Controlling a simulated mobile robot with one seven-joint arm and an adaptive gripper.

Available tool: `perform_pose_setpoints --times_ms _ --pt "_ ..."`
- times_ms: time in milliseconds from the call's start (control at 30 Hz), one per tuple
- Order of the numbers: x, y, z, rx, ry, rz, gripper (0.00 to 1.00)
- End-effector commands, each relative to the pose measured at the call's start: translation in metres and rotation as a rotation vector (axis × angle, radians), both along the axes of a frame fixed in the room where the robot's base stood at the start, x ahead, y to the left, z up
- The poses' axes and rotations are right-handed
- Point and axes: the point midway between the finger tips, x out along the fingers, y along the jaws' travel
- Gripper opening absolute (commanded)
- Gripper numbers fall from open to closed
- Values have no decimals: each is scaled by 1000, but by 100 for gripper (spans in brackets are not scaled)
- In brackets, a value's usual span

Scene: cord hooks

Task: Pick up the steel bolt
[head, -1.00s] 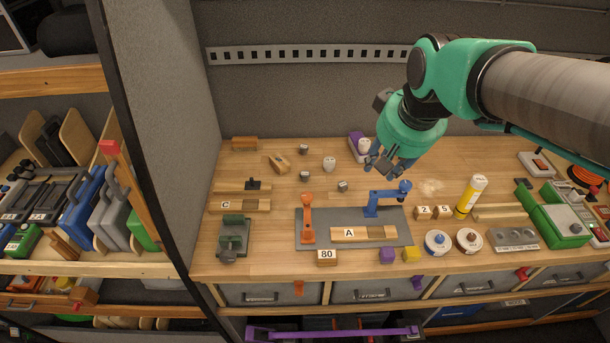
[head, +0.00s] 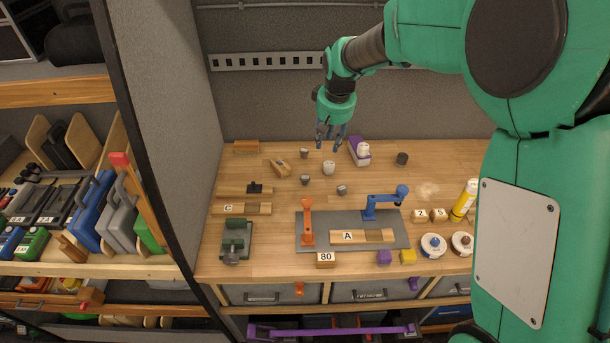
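Several small grey pieces lie on the wooden bench: one at the back (head: 304,154), one in front of it (head: 305,180), and one farther right (head: 341,189). Any of them may be the steel bolt; they are too small to tell apart surely. My gripper (head: 330,143) points down above the back of the bench, its fingers apart and nothing seen between them. It appears just behind a small white pot (head: 329,167), and its height above the bench is hard to judge.
A purple block with a white item on it (head: 360,151) stands right of my gripper. A dark cylinder (head: 402,159) is farther right. A grey mat (head: 324,218) holds an orange clamp (head: 307,222) and a blue clamp (head: 385,200). My arm hides the bench's right end.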

Motion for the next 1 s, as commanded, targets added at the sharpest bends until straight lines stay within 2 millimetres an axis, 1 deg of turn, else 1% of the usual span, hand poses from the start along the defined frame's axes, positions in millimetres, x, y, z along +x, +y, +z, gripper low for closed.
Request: perform_pose_setpoints --times_ms 33,100,167,300,400,533,600,700,1000 --pt "10 6 -11 -2 11 9 34" --pt "24 14 -27 -5 23 23 34" --pt "34 20 -41 -7 33 33 34" --pt "57 35 -75 -12 56 58 34" --pt "70 45 -99 -15 70 73 34" --pt "82 54 -124 -18 83 90 34" --pt "86 58 -134 -20 88 96 34" --pt "89 61 -142 -20 91 101 34" --pt "90 62 -145 -20 93 102 34"
